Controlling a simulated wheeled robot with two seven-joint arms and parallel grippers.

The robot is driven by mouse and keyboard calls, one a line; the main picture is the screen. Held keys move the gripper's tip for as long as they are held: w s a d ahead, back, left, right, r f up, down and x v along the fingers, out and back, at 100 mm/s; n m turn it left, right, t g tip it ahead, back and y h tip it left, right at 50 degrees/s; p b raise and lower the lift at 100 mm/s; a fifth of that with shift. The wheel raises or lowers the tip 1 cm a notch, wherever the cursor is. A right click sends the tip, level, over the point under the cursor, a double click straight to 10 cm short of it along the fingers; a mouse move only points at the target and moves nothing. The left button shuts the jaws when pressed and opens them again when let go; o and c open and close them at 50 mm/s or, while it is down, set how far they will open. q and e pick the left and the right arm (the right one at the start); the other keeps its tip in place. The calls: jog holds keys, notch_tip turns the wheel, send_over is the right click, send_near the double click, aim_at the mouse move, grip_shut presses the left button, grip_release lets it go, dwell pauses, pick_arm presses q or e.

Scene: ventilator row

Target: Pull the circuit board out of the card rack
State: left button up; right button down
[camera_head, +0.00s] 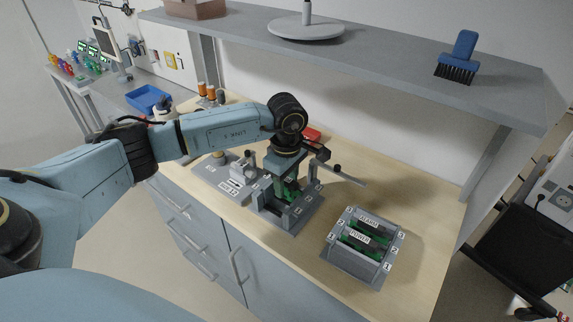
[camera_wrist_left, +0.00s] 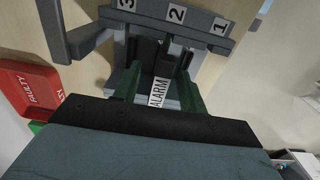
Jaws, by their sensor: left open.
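My left gripper (camera_head: 287,188) is open and points down over a grey card rack (camera_head: 273,212) with a side bar at the middle of the bench. In the left wrist view its two dark green fingers (camera_wrist_left: 158,88) stand on either side of a white ALARM label (camera_wrist_left: 158,92), on what looks like a circuit board in the rack. The rack's numbers 3, 2, 1 (camera_wrist_left: 176,15) show beyond it. Most of the board is hidden by the fingers, and I cannot tell whether they touch it. My right gripper is not in view.
A second grey rack (camera_head: 352,262) with green labelled boards stands to the right. A red FAULTY tray (camera_wrist_left: 28,88) lies beside the card rack. A shelf (camera_head: 390,56) overhangs the bench at the back. Bare bench (camera_head: 425,215) shows beyond the second rack.

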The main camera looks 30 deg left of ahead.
pick_arm(q)
jog(key=shift+f, duration=1.05)
grip_shut()
jog(key=shift+r, duration=0.25)
jog(key=shift+r+p, duration=2.7)
jog(key=shift+r, duration=1.4)
